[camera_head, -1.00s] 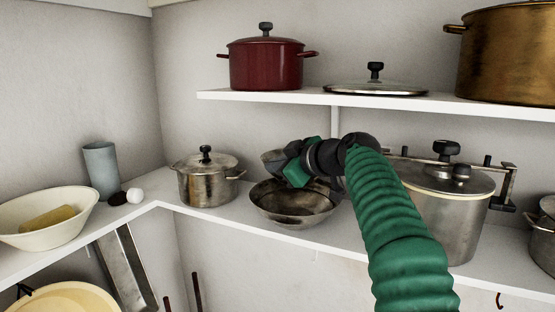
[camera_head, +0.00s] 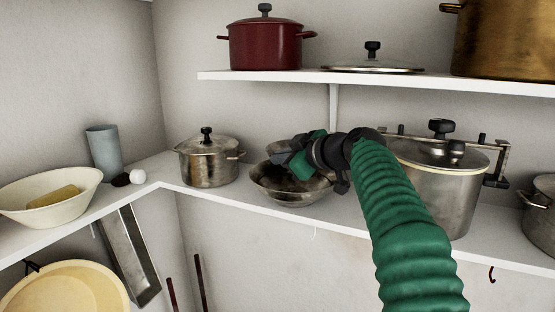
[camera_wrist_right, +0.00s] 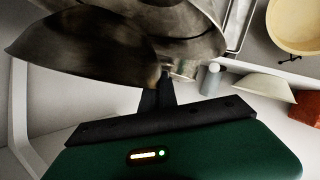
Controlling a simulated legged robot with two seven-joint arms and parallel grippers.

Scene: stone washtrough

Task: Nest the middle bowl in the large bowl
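The large bowl (camera_head: 291,199), wide and grey metal, stands upright on the lower shelf, between the lidded pot and the big pressure cooker. My right gripper (camera_head: 290,160) is over its back part in the head view. The middle bowl (camera_head: 280,147), also dark metal, shows only in part behind the gripper. In the right wrist view the middle bowl (camera_wrist_right: 85,48) is tilted, its rim at the fingers of my right gripper (camera_wrist_right: 157,88), which look closed on it. The large bowl (camera_wrist_right: 190,45) lies beyond it there. Whether the two bowls touch is unclear. My left gripper is out of view.
A lidded steel pot (camera_head: 208,163) stands left of the large bowl, and a pressure cooker (camera_head: 440,190) close on the right. The upper shelf (camera_head: 310,76) runs above, with a red pot (camera_head: 265,46) and a lid (camera_head: 372,64). A cream bowl (camera_head: 50,203) is far left.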

